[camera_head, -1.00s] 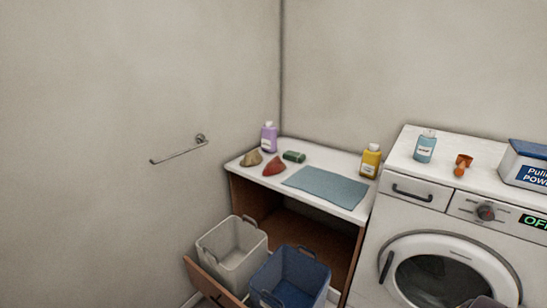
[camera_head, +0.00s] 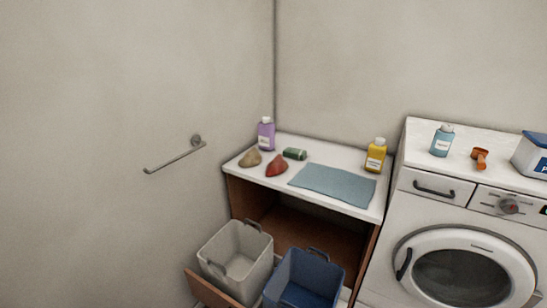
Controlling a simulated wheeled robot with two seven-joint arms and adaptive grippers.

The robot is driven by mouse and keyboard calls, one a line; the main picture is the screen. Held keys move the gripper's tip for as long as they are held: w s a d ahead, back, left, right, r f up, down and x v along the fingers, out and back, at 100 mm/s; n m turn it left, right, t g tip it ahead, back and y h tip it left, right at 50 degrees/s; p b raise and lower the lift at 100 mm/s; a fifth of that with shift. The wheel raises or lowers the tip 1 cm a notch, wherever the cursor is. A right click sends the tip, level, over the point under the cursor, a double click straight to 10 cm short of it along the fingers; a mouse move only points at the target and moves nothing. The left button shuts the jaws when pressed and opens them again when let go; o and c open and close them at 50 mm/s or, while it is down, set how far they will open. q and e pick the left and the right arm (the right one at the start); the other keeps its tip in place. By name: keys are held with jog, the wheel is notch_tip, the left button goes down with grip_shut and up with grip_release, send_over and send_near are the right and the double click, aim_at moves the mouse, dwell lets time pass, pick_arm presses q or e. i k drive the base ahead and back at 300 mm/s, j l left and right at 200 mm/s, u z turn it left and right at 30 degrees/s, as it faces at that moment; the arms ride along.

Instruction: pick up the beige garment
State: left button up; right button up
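The beige garment (camera_head: 250,158) is a small crumpled heap on the white counter (camera_head: 348,204), near its left edge. A red crumpled garment (camera_head: 277,166) lies just to its right, and a dark green rolled item (camera_head: 295,153) lies behind that. A flat blue-grey cloth (camera_head: 333,184) covers the middle of the counter. Neither of my grippers shows in this view.
A purple bottle (camera_head: 266,134) stands behind the garments, and a yellow bottle (camera_head: 376,156) at the counter's back right. A grey basket (camera_head: 236,258) and a blue basket (camera_head: 305,280) sit below in front. A washing machine (camera_head: 420,216) stands at right; a towel bar (camera_head: 175,156) juts from the left wall.

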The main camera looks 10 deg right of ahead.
aim_at(252, 157)
jog(key=i+j+z, duration=0.15)
jog(key=j+z, duration=0.3)
jog(key=i+j+z, duration=0.1)
jog(key=j+z, duration=0.85)
jog(key=j, duration=0.15)
